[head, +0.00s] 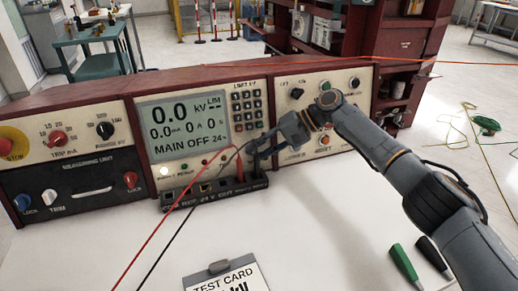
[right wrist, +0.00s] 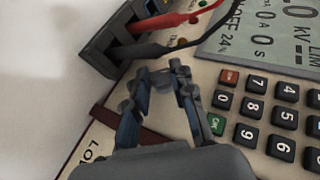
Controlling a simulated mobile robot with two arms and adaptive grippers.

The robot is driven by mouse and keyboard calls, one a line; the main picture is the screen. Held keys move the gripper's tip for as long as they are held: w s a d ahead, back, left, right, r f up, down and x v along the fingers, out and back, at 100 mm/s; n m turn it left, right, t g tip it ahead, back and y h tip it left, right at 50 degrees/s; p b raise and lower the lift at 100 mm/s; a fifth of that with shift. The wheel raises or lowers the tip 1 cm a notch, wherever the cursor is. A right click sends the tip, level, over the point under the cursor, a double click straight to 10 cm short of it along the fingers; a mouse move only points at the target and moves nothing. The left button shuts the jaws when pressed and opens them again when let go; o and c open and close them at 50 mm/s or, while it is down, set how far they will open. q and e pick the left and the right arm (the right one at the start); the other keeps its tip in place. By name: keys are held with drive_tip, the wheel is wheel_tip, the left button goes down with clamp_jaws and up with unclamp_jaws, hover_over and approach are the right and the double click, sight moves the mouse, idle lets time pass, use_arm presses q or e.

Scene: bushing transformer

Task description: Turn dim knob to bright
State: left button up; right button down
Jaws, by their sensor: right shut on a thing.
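My right gripper (head: 262,151) reaches in from the right to the middle panel of the long red console, just below the keypad. In the right wrist view its two fingers (right wrist: 160,78) are close together against the cream panel, shut on a small knob that they mostly hide. I take it to be the dim knob; its label and pointer cannot be read. The display (head: 182,122) beside it is lit and reads 0.0 kV and MAIN OFF. My left gripper is not in view.
The keypad (head: 246,110) is close to the gripper. A black terminal strip (head: 205,194) with red and black leads (head: 160,236) stands below the display. A test card (head: 228,277), a green marker (head: 402,262) and a black marker (head: 431,252) lie on the white table.

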drive_tip(key=shift+s+f+y, duration=0.1)
drive_tip(key=shift+f+y, duration=0.05)
drive_tip(key=shift+y, duration=0.45)
drive_tip(key=shift+d+f+m+y, duration=0.1)
drive_tip(key=shift+m+y, duration=0.2)
drive_tip(key=shift+m, duration=0.1)
drive_tip(key=shift+f+y, duration=0.1)
drive_tip(key=shift+y, duration=0.3)
drive_tip(key=shift+f+m+y, duration=0.1)
drive_tip(key=shift+m+y, duration=0.2)
drive_tip(key=shift+d+f+m+t+y+b, duration=0.1)
drive_tip(key=shift+m+t+y+b, duration=0.4)
drive_tip(key=shift+y, duration=0.5)
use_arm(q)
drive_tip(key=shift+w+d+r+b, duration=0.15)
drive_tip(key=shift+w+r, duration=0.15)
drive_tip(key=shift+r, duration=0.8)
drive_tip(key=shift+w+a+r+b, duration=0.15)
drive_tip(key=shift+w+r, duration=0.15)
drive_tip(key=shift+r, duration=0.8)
use_arm(e)
drive_tip(key=shift+m+y, duration=0.3)
drive_tip(key=shift+y, duration=0.1)
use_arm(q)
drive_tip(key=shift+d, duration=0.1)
